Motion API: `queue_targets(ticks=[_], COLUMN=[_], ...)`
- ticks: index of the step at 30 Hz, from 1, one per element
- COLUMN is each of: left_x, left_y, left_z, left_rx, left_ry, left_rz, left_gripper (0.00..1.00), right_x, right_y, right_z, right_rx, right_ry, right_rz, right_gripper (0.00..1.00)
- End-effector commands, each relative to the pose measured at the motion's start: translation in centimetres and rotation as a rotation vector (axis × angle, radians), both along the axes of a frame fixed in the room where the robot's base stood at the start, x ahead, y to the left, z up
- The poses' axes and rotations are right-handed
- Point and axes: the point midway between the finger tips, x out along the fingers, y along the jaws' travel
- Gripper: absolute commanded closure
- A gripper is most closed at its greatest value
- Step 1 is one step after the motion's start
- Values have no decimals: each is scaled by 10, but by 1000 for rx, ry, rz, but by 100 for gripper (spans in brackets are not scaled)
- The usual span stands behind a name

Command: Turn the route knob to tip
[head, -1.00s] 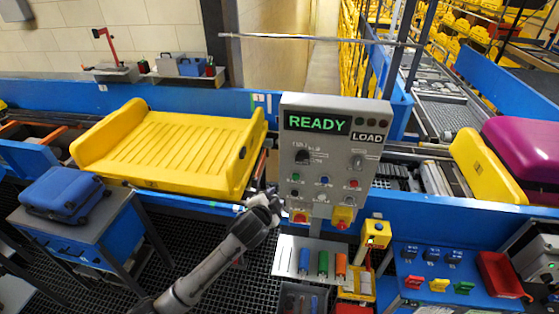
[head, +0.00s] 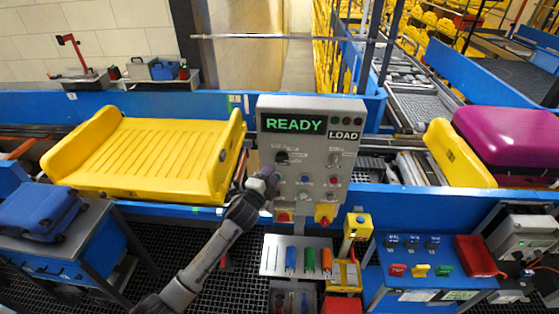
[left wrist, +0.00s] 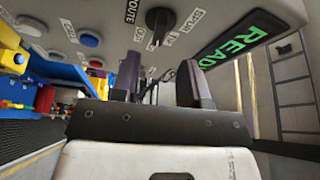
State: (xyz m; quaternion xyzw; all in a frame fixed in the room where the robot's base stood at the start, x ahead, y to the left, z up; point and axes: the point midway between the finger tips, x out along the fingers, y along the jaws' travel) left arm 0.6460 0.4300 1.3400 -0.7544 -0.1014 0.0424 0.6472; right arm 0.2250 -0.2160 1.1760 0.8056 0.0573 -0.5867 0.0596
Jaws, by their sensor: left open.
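The grey control panel (head: 311,185) stands in the middle of the head view, with READY lit in green and a LOAD plate beside it. The black route knob (head: 282,157) is at its upper left. In the left wrist view the knob (left wrist: 159,18) shows near the top edge, beside the ROUTE label and small position labels. I cannot tell which label it points at. My left gripper (head: 266,178) is just below and left of the knob, in front of the panel. Its fingers (left wrist: 160,82) are open and empty, apart from the knob. My right gripper is not in view.
Other buttons and a second knob (head: 333,160) sit close by on the panel. A yellow tray (head: 145,155) lies on the conveyor at left. A yellow post box (head: 357,226) and a tool plate (head: 275,252) stand below the panel. A purple case (head: 508,135) is at right.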

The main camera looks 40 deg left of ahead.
Motion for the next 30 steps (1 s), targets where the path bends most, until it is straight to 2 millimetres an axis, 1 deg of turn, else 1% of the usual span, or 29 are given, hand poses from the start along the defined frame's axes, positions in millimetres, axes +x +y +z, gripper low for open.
queue_targets(ticks=[1,6,12,19,30], left_x=[10,34,54,65,66], left_y=[2,7,11,13,13], left_z=[3,4,4,4,4], left_rx=[-2,-3,-2,-3,-2], left_ry=[1,0,1,0,0], left_rz=[1,1,0,0,-1], left_gripper=[60,60,60,60,60], right_x=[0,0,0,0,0], right_y=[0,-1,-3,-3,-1], right_z=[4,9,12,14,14], right_rx=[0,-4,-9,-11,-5], right_ry=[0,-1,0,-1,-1], right_rz=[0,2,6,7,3], right_gripper=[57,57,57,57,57])
